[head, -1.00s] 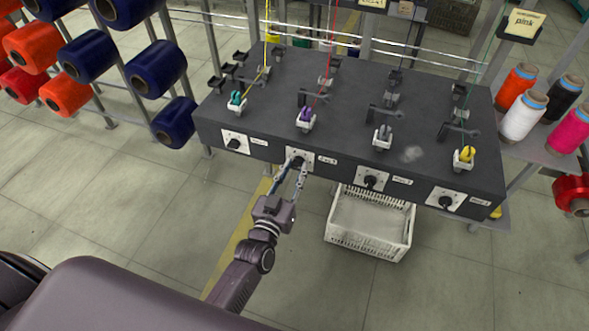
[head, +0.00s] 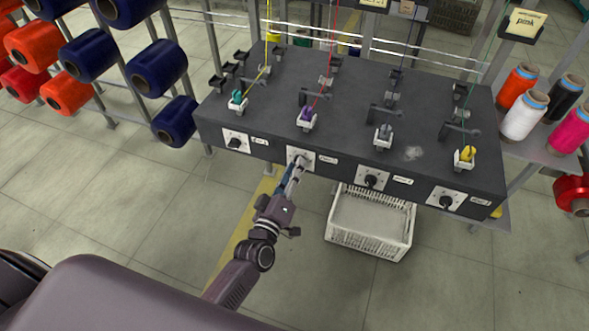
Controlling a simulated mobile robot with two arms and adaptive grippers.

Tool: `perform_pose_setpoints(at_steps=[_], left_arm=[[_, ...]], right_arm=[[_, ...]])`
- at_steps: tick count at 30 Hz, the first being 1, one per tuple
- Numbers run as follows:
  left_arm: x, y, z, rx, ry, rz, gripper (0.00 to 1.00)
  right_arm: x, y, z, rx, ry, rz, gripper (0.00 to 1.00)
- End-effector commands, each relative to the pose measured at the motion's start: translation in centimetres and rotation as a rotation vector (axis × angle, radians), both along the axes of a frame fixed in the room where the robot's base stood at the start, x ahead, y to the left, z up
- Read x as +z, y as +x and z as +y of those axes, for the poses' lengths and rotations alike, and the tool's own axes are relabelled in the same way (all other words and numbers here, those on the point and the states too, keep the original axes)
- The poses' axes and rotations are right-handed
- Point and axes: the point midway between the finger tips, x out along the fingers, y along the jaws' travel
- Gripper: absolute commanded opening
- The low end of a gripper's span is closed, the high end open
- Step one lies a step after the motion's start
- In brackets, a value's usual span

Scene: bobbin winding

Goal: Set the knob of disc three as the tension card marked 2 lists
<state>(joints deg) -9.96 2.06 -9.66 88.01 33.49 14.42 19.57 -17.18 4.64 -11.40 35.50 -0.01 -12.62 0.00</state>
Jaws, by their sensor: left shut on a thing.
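The dark winding bench (head: 345,105) has a row of black knobs on white plates along its front face: the leftmost knob (head: 235,143), the second plate (head: 301,153), the third knob (head: 371,181) and the rightmost knob (head: 446,202). Small labels beside them are too blurred to read surely. My left gripper (head: 298,163) is shut on the second knob from the left, which its fingers mostly hide. Cards at the top edge (head: 373,3) are cut off, and I cannot make out a card marked 2. My right gripper is not in view.
A white crate (head: 371,247) sits under the bench, right of my left arm. Blue and orange spools (head: 157,68) hang on a rack at the left. The floor in front is clear.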

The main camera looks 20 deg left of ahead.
Motion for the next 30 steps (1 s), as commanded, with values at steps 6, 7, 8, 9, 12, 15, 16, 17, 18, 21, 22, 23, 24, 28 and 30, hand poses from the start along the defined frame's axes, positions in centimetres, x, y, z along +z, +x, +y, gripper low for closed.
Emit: perform_pose_setpoints(at_steps=[6, 7, 8, 9, 12, 15, 16, 17, 18, 21, 22, 23, 24, 28, 30], left_arm=[[-0.07, -0.01, 0.03, 0.0, -0.095, 0.003, 0.0], [-0.07, -0.01, 0.03, 0.0, -0.104, 0.004, 0.0], [-0.07, -0.01, 0.03, 0.0, -0.112, 0.004, 0.0], [-0.08, -0.01, 0.03, 0.0, -0.12, 0.004, 0.0], [-0.08, -0.01, 0.03, 0.0, -0.134, 0.005, 0.0], [-0.07, -0.02, 0.04, 0.0, -0.141, 0.005, 0.0], [-0.07, -0.02, 0.04, 0.0, -0.142, 0.005, 0.0], [-0.07, -0.02, 0.04, 0.001, -0.143, 0.006, 0.0], [-0.06, -0.02, 0.05, 0.0, -0.143, 0.005, 0.0], [-0.06, -0.02, 0.05, 0.001, -0.143, 0.006, 0.0], [-0.07, -0.02, 0.06, 0.001, -0.143, 0.006, 0.0], [-0.07, -0.02, 0.06, 0.001, -0.143, 0.006, 0.0], [-0.07, -0.02, 0.06, 0.001, -0.143, 0.006, 0.0], [-0.07, -0.02, 0.06, 0.001, -0.142, 0.006, 0.33], [-0.07, -0.02, 0.06, 0.001, -0.142, 0.006, 0.41]], right_arm=[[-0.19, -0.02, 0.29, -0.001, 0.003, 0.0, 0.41], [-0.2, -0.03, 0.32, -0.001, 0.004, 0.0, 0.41], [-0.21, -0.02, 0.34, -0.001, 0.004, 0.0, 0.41], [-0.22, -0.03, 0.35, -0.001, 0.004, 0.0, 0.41], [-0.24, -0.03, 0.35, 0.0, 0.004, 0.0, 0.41], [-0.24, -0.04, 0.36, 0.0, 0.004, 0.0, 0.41], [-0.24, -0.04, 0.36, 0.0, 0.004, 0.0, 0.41], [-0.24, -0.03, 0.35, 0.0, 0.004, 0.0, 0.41], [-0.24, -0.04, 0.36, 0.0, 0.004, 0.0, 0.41], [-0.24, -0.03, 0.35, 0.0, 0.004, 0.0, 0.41], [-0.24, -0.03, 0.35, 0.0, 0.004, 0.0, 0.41], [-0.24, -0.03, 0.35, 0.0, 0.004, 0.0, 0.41], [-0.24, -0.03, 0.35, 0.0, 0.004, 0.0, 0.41], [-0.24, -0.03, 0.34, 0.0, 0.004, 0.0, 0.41], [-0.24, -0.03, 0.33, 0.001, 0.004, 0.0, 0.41]])
